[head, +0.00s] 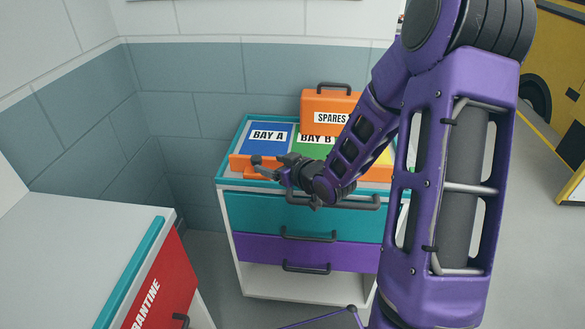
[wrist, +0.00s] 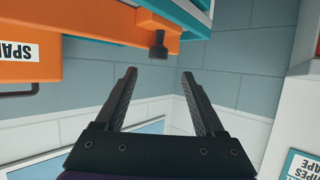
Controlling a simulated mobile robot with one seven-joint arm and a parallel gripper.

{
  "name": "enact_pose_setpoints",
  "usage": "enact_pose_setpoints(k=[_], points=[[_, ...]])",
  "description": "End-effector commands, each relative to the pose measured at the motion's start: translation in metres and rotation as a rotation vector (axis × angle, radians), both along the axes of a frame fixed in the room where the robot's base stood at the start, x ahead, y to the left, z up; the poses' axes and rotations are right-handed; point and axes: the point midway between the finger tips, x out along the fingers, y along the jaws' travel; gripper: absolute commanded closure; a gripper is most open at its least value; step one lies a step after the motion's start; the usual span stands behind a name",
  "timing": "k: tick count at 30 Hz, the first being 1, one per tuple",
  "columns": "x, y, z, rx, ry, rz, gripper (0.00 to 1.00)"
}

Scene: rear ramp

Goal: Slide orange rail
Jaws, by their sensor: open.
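The orange rail (head: 239,164) runs along the front of the cabinet top, below the blue BAY A panel (head: 268,134) and the green BAY B panel (head: 316,139). My forearm hides much of its right part. My gripper (head: 261,166) is at the rail's left part, open and empty. In the wrist view, my gripper (wrist: 158,73) has its two fingers spread. A dark knob (wrist: 158,46) sticks out from the orange rail (wrist: 128,24) just beyond the fingertips, about midway between them. I cannot tell whether anything touches.
An orange SPARES case (head: 331,104) stands at the back of the cabinet top. The cabinet has a teal drawer (head: 255,211) and a purple drawer (head: 262,249) with dark handles. A white cabinet with a red front (head: 163,285) stands at the lower left. Walls close off the back and left.

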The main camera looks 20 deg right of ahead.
Motion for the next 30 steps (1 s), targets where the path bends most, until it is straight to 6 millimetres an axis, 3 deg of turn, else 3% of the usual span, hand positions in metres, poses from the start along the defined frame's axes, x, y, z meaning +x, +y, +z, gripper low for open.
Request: enact_pose_setpoints(k=[6, 13, 30], points=[[-0.046, -0.02, 0.023, -0.001, 0.0, -0.003, 0.29], [-0.077, -0.032, 0.035, -0.001, 0.002, -0.001, 0.29], [-0.085, -0.035, 0.038, 0.001, 0.001, 0.001, 0.29]])
